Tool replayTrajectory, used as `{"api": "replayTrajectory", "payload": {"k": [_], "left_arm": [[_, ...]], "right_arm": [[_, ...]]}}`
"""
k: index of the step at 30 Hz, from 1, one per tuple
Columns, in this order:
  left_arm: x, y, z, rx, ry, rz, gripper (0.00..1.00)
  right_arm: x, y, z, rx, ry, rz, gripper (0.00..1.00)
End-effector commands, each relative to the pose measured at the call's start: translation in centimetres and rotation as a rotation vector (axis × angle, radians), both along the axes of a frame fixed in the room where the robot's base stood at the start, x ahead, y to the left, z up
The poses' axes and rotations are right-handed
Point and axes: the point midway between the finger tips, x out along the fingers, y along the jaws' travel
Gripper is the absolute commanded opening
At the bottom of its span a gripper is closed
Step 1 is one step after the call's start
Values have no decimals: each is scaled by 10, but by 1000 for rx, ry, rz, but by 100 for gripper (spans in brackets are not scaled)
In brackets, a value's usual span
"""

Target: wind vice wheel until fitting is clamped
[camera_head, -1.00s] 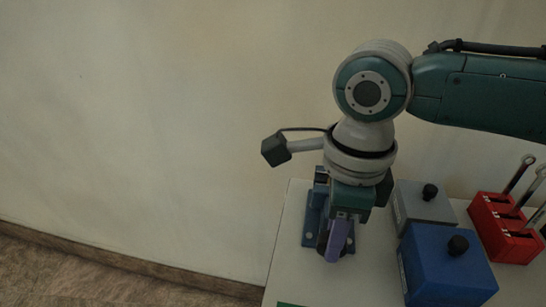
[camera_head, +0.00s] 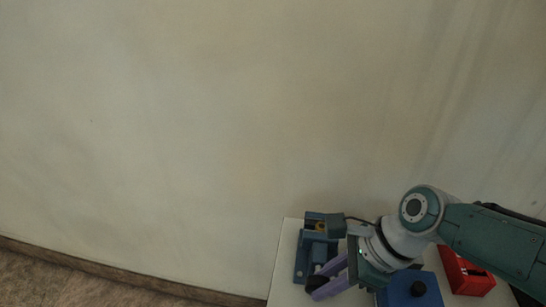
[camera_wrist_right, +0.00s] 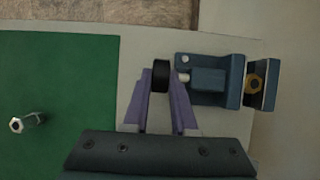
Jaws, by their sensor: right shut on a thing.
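The blue vice (camera_head: 302,262) stands at the table's left edge in the head view; it also shows in the right wrist view (camera_wrist_right: 208,86). Its black wheel (camera_wrist_right: 160,77) is at the near end of the screw. A brass hex fitting (camera_wrist_right: 254,84) sits between the vice jaws; whether both jaws touch it I cannot tell. It shows small in the head view (camera_head: 320,226). My right gripper (camera_head: 317,284), with purple fingers, is shut on the wheel, one finger on each side, and the arm reaches it from the right. My left gripper is not in view.
A blue box with a black knob (camera_head: 418,289) and a red rack (camera_head: 466,275) stand right of the vice, partly behind my right arm. A green mat (camera_wrist_right: 60,85) with a small metal hex piece (camera_wrist_right: 28,121) lies beside the vice. A plain wall rises behind the table.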

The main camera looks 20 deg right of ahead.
Motion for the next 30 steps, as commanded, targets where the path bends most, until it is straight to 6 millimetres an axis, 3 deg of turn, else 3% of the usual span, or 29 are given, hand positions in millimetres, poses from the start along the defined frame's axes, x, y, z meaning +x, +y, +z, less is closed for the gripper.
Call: {"api": "replayTrajectory", "payload": {"k": [9, 24, 25, 30], "left_arm": [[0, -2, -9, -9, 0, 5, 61], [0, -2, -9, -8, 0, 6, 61], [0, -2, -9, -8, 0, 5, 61], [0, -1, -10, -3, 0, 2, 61]], "right_arm": [[-1, 1, -1, 103, -57, 4, 0], [-1, 2, 1, 122, -67, 7, 0], [-1, 2, 1, 122, -67, 7, 26], [-1, 1, 1, 118, -67, 5, 45]]}}
